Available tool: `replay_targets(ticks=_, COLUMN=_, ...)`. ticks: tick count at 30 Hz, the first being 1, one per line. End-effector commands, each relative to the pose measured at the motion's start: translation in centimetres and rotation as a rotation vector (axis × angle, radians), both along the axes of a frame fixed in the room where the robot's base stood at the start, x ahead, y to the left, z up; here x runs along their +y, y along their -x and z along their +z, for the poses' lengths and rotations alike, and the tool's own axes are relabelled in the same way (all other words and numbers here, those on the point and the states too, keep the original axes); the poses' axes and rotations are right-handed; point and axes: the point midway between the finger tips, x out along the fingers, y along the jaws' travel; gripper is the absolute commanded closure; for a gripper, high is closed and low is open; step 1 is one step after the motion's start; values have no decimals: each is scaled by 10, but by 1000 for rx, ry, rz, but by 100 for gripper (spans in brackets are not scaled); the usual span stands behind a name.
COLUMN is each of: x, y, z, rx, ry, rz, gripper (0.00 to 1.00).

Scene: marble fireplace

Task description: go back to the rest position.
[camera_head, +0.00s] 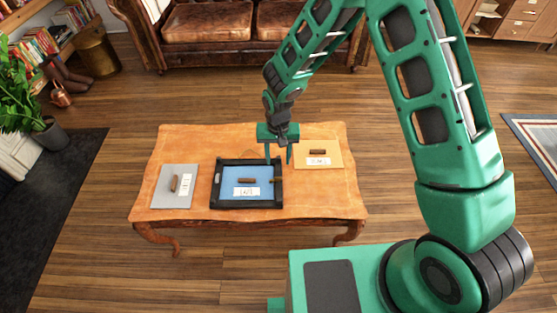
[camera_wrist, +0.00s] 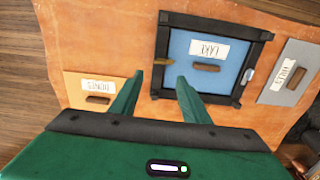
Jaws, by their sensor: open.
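My gripper (camera_head: 279,157) is open and empty, pointing down above the table near the frame's far right corner. In the wrist view its two fingers (camera_wrist: 160,82) stand apart with nothing between them. A black frame (camera_head: 215,181) lies on the table with a blue panel (camera_head: 262,188) inside it. The panel has a brown handle (camera_head: 246,180) and a white label reading LAKE (camera_head: 246,191). The wrist view shows the panel too (camera_wrist: 187,75). A small brown piece (camera_wrist: 164,61) sits on one frame side, a paler one (camera_wrist: 247,77) on the opposite side.
The wooden table (camera_head: 200,143) also holds a grey panel (camera_head: 164,199) at left and an orange-yellow panel (camera_head: 331,148) at right, each with handle and label. A brown leather sofa (camera_head: 205,55) stands behind. A potted plant (camera_head: 15,100) is at left. Floor around the table is mostly clear.

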Motion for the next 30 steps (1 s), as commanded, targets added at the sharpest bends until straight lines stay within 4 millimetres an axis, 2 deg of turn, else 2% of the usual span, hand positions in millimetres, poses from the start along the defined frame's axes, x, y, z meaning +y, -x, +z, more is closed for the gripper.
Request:
replay_targets(ticks=13, x=0, y=0, z=0, rx=0, ry=0, rz=0, gripper=58)
replay_targets(ticks=17, x=-11, y=-4, z=10, rx=-6, ry=7, rz=-7, gripper=58)
replay_targets(ticks=20, x=-37, y=-11, z=33, rx=-17, ry=24, rz=-24, gripper=58)
replay_targets(ticks=24, x=-91, y=-16, z=81, rx=-30, ry=59, rz=-58, gripper=58)
replay_targets(ticks=30, x=-171, y=-3, z=146, rx=-34, ry=102, rz=-122, gripper=58)
